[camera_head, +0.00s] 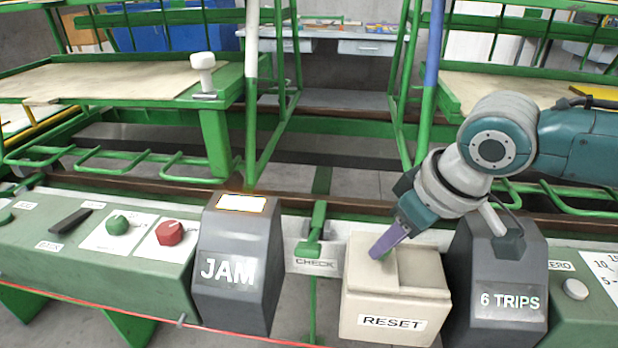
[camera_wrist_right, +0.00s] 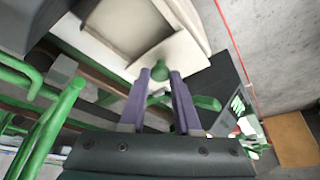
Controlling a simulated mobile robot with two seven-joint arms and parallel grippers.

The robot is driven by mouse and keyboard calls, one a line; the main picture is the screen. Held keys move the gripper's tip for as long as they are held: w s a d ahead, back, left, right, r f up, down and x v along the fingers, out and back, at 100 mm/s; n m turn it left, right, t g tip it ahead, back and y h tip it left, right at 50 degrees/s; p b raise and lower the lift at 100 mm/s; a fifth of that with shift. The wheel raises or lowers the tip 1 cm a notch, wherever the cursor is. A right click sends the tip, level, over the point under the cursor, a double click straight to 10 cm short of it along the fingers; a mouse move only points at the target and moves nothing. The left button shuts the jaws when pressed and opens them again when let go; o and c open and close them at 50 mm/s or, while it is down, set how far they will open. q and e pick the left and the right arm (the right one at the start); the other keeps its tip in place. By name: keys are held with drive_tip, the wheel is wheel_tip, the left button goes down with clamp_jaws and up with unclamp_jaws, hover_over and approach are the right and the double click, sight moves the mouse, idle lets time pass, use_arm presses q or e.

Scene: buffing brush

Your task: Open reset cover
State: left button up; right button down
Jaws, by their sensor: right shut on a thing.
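The cream box marked RESET (camera_head: 392,322) stands at the lower right of centre in the head view. Its cover (camera_head: 412,265) is on top, with a raised part at the left. My right gripper (camera_head: 378,252) reaches down from the right, its purple fingertips at this raised part, shut on the cover. In the right wrist view the fingers (camera_wrist_right: 161,76) sit a small gap apart against the cream box (camera_wrist_right: 172,58). A green rounded piece (camera_wrist_right: 158,70) shows between the tips; its link to the cover is unclear. My left gripper is not in view.
A grey JAM housing (camera_head: 238,262) stands to the left and a grey 6 TRIPS housing (camera_head: 497,275) close on the right. A green CHECK lever (camera_head: 314,240) is just left of the box. A green panel with knobs (camera_head: 95,255) is farther left.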

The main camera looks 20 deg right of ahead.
sight(419, 273)
idle(0.4)
drive_tip(key=shift+s+d+r+p, duration=0.1)
drive_tip(key=shift+s+d+p, duration=0.1)
drive_tip(key=shift+p, duration=0.15)
drive_tip(key=s+d+p, duration=0.2)
drive_tip(key=d, duration=0.1)
drive_tip(key=shift+s+d+p, duration=0.1)
drive_tip(key=shift+d+p, duration=0.2)
drive_tip(key=shift+p, duration=0.05)
drive_tip(key=shift+s+d, duration=0.1)
drive_tip(key=shift+d, duration=0.15)
drive_tip(key=c, duration=0.6)
unclamp_jaws()
